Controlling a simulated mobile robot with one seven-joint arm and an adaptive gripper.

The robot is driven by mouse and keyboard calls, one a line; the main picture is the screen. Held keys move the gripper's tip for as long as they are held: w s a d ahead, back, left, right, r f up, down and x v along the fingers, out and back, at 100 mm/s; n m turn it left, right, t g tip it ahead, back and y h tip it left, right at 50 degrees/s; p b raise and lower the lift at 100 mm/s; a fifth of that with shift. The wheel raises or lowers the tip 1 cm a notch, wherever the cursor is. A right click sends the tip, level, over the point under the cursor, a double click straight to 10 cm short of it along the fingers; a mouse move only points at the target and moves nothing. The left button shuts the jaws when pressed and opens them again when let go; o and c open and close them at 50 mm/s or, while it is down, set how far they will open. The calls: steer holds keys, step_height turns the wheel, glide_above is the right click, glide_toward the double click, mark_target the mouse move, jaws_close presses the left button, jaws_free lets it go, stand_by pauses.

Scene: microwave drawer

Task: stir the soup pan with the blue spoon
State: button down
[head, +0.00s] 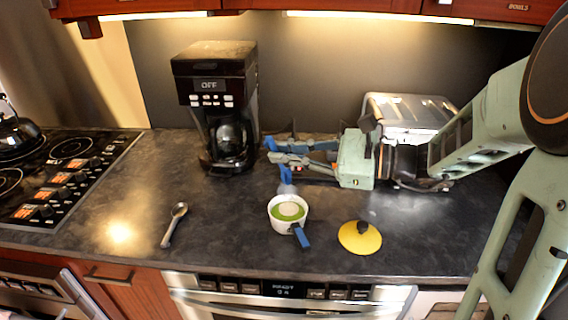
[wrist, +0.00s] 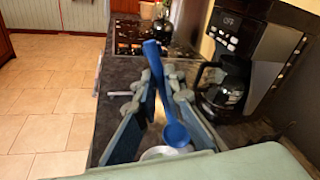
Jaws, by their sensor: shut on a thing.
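The soup pan (head: 274,222) is small and white with a blue handle and green soup, and stands on the dark counter. A pale round patch shows in the soup. My gripper (head: 275,152) is above and behind the pan, shut on the blue spoon (head: 285,174). In the wrist view the blue spoon (wrist: 176,133) runs between the fingers (wrist: 160,92), handle end up and bowl end down. Its bowl appears over the far side of the pan. I cannot tell whether it touches the soup. Part of the pan rim (wrist: 160,152) shows below the spoon; the rest is hidden.
A yellow lid (head: 352,240) with a dark knob lies right of the pan. A metal spoon (head: 174,226) lies to the left. A coffee maker (head: 213,62) stands behind left, a toaster (head: 410,108) behind my gripper, and a stove (head: 70,170) far left. The counter's left middle is clear.

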steer(key=shift+f+b, duration=3.75)
steer(key=shift+f, duration=1.25)
